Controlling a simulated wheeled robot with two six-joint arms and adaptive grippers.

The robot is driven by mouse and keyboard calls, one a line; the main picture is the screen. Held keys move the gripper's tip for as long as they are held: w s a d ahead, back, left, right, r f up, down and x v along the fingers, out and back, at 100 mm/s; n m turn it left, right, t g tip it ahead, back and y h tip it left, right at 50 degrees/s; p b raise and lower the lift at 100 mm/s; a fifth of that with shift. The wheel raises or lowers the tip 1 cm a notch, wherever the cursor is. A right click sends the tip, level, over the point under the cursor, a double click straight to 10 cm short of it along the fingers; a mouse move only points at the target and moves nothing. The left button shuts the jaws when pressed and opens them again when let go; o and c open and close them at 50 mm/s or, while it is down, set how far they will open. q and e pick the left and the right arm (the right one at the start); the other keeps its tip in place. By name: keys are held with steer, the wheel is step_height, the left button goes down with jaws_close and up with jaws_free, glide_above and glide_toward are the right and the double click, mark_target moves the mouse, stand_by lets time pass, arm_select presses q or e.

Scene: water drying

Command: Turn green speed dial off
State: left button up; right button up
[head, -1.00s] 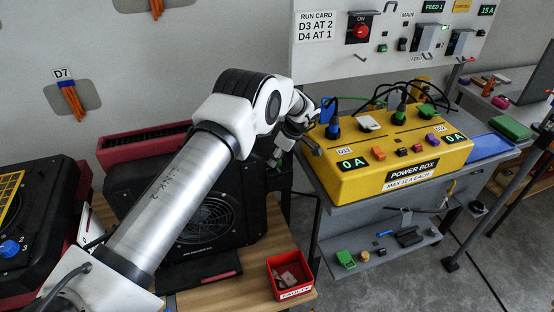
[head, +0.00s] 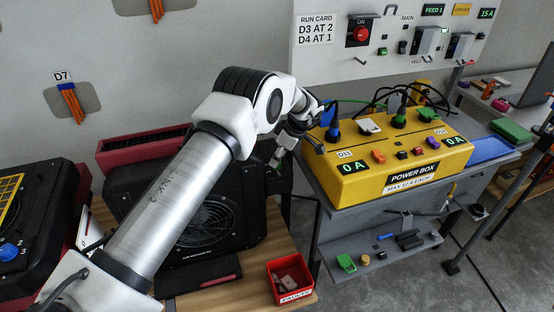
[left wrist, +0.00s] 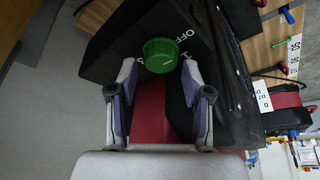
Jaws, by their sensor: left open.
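The green speed dial (left wrist: 161,55) shows in the left wrist view, on the black face of a dryer unit (left wrist: 107,48). White lettering reading OFF is printed beside the dial. My left gripper (left wrist: 159,73) is open, with one finger on each side of the dial's near edge. I cannot tell whether the fingers touch it. In the head view my left gripper (head: 279,154) is at the right end of the black dryer unit (head: 190,190), and the dial is mostly hidden there. My right gripper is not in view.
The yellow power box (head: 385,185) stands on a grey cart right of my gripper, with cables plugged in on top. A red bin (head: 290,277) marked FAULTY sits on the wooden table in front. Another black unit with a blue dial (head: 11,251) is at left.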

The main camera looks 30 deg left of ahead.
arm_select(q)
steer(key=v, duration=1)
steer(key=shift+d, duration=0.1)
